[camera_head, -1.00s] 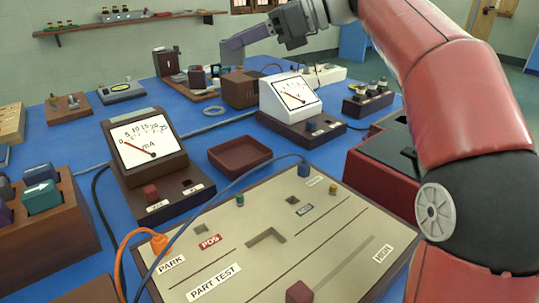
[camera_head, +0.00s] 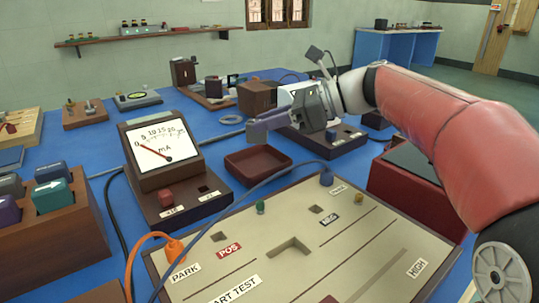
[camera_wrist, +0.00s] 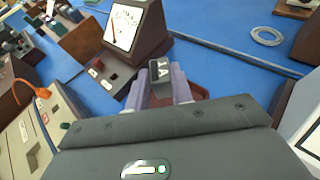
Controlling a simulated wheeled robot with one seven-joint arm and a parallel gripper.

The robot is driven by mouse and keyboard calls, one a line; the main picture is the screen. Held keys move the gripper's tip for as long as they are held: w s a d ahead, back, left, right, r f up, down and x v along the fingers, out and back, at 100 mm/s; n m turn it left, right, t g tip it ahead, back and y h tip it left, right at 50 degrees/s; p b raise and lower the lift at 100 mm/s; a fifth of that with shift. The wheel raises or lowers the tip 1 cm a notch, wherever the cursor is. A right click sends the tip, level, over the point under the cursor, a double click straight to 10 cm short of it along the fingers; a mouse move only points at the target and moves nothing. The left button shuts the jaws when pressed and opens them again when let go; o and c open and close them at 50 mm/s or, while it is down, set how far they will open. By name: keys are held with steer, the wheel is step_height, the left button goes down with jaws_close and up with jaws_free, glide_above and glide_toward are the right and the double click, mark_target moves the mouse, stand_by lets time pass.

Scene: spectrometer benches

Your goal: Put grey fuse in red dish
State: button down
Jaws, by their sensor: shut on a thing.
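The grey fuse (camera_wrist: 160,72) is a dark grey block with white marks on its face. In the wrist view it sits between the two pale fingers of my gripper (camera_wrist: 160,90), which is shut on it. In the head view my gripper (camera_head: 265,129) is above the dish, its fingers pointing left; the fuse cannot be made out clearly there. The red dish (camera_head: 257,166) is a shallow dark red square tray on the blue bench, and looks empty in its visible part. In the wrist view the dish (camera_wrist: 200,92) is partly hidden behind the fingers and fuse.
A mA meter (camera_head: 160,150) stands left of the dish. A beige test panel (camera_head: 300,245) lies in front, with a blue cable arching close to the dish. Another meter's base (camera_head: 335,140) is behind my gripper. A rack of coloured blocks (camera_head: 60,225) stands at left.

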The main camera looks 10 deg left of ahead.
steer(key=shift+f+b, duration=0.45)
steer(key=shift+f, duration=2.45)
steer(key=shift+f, duration=0.1)
steer(key=c, duration=1.2)
jaws_free()
steer(key=shift+c, duration=0.2)
steer(key=shift+d+r, duration=0.1)
steer(key=shift+r, duration=0.1)
steer(key=v, duration=0.7)
steer(key=shift+d+p, duration=0.15)
steer(key=shift+p, duration=0.15)
steer(key=shift+s, duration=0.1)
